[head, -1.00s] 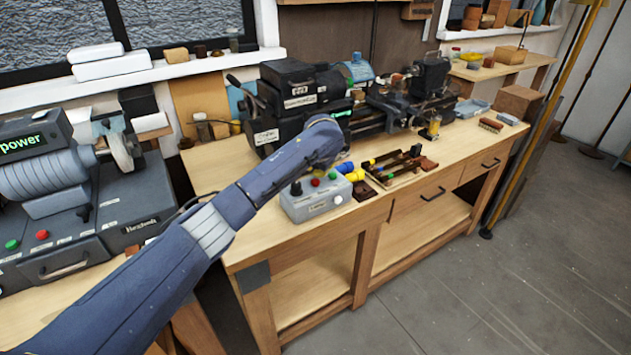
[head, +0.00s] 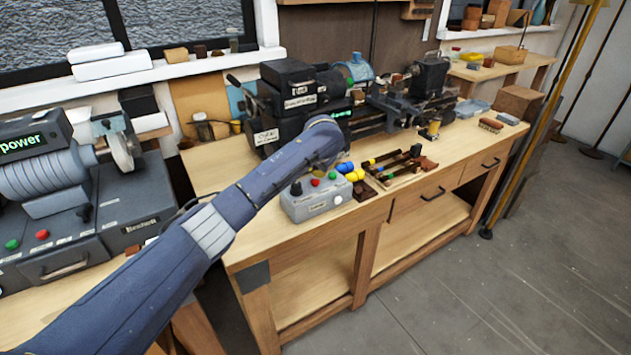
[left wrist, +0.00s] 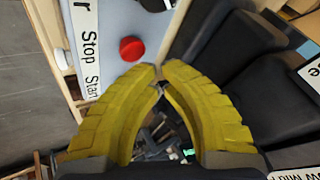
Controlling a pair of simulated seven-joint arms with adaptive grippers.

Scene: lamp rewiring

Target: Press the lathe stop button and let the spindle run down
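The grey control box (head: 318,205) stands on the bench's near left part, with a red button (head: 315,182), a green button, a black knob and a white button on it. In the left wrist view the red stop button (left wrist: 132,48) sits beside a label (left wrist: 90,50) reading "Stop" and "Start". My left gripper's yellow fingertips (left wrist: 159,70) nearly meet, with nothing seen between them. They appear close beside the red button, and I cannot tell if they touch anything. In the head view my left forearm hides the hand. The dark lathe (head: 350,105) stands behind the box. My right gripper is not in view.
Left of the bench is a grey grinder-like machine (head: 60,190) with a lit "power" display and its own red and green buttons. Coloured-handled tools (head: 400,165) lie right of the control box.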

